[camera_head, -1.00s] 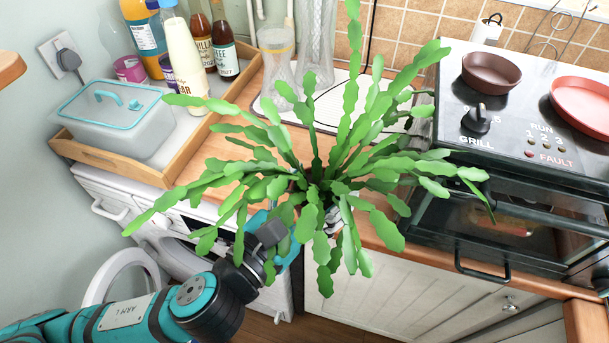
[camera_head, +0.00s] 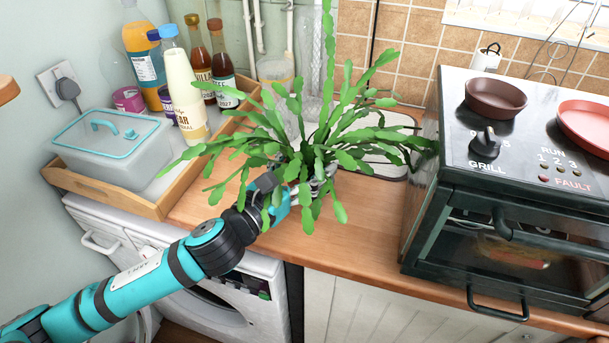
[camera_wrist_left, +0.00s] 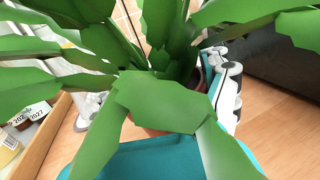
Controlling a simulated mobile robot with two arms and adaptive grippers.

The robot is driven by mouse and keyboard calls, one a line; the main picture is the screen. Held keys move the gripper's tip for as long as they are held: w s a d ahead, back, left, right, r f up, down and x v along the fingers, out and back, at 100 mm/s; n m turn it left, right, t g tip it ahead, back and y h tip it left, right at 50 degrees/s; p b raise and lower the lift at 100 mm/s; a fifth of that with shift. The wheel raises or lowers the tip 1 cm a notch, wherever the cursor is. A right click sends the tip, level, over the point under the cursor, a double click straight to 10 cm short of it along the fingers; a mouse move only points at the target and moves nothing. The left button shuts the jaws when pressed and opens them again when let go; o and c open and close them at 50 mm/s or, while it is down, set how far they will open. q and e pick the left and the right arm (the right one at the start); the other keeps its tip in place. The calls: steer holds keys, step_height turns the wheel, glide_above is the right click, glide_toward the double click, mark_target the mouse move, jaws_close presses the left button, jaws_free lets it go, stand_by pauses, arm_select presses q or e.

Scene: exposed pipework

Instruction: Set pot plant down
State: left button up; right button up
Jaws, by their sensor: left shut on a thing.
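The pot plant (camera_head: 310,160) has long, flat green leaf segments that spread widely over the wooden worktop (camera_head: 350,235). My left gripper (camera_head: 294,196) is shut on it, low on its near side. Leaves hide most of the pot and the fingertips in the head view. In the left wrist view the leaves (camera_wrist_left: 160,100) fill much of the picture, and a strip of reddish-brown pot (camera_wrist_left: 150,130) shows between them. I cannot tell whether the pot's base touches the worktop. My right gripper is not in view.
A wooden tray (camera_head: 150,205) with a lidded box (camera_head: 110,145) and several bottles stands left of the plant. A black cooker (camera_head: 510,190) with pans stands to the right. A white draining mat (camera_head: 385,165) lies behind. The worktop's front strip is clear.

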mark_target(304, 178)
arm_select(q)
steer(key=shift+w+r, duration=0.1)
steer(key=shift+w, duration=0.25)
steer(key=shift+f, duration=1.8)
steer(key=shift+f+b, duration=0.1)
steer(key=shift+b, duration=0.25)
steer(key=o, duration=1.5)
steer(key=shift+f, duration=0.1)
steer(key=shift+s+a+r, duration=0.1)
steer(key=shift+r, duration=0.1)
steer(key=v, duration=0.5)
steer(key=b+v, duration=0.1)
steer(key=v, duration=0.4)
steer(key=shift+s+a+f+b, duration=0.2)
steer(key=shift+s+a+b, duration=0.05)
steer(key=shift+b, duration=0.05)
steer(key=shift+s+a+r, duration=0.15)
steer(key=shift+s+a, duration=0.2)
steer(key=shift+s, duration=0.15)
